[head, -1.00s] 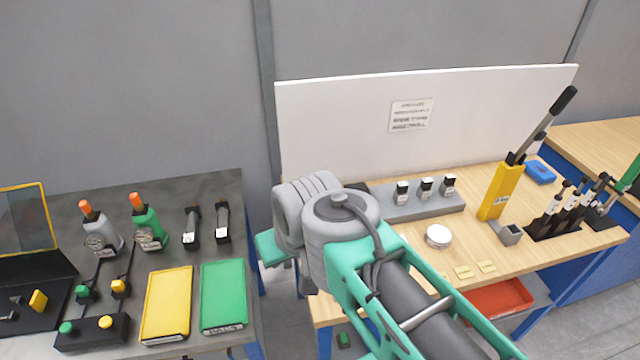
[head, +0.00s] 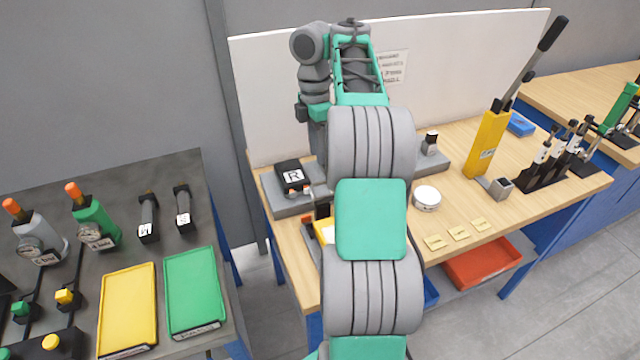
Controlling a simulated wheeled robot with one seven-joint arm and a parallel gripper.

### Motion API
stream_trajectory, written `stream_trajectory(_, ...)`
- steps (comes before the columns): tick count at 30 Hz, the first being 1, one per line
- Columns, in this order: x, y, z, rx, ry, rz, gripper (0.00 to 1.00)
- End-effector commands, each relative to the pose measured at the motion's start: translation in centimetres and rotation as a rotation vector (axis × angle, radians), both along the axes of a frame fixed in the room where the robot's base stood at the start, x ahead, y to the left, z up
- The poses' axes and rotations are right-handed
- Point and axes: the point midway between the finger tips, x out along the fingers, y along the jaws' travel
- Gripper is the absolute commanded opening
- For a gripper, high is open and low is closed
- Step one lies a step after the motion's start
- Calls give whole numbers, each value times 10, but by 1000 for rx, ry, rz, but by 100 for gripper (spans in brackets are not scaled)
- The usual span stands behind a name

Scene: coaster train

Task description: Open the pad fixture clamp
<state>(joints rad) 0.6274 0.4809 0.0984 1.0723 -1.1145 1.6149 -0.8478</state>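My gripper (head: 318,140) hangs at the end of my wrist above the left part of the wooden bench. Its lower part runs behind my own arm, so its fingertips and any hold are not clear. A black block marked R (head: 292,177) sits on a grey base just left of and below it. A small fixture with yellow and white parts (head: 325,231) shows in front of that base, partly hidden by my arm. I cannot tell for sure which of these bears the pad clamp, or whether the clamp is shut.
A round white-topped tin (head: 427,198) and several yellow pads (head: 459,233) lie on the bench. A yellow lever tool (head: 488,145) stands at right. A dark table with a yellow tray (head: 128,310) and green tray (head: 192,290) is at left. A white panel (head: 450,70) stands behind.

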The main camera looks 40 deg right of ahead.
Motion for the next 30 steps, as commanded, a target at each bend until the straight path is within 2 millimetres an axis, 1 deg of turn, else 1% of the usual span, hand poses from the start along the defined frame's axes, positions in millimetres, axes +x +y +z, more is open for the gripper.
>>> stream_trajectory(2, -1, -5, -11, -3, 3, 15, 31)
stream_trajectory(9, -6, -3, -59, -2, 3, 12, 31)
stream_trajectory(12, -7, -2, -72, -3, 1, 11, 31)
stream_trajectory(15, -8, -2, -78, -3, 1, 11, 31)
stream_trajectory(23, -8, -1, -77, -2, 0, 9, 31)
stream_trajectory(30, -8, -1, -77, -2, 0, 9, 12)
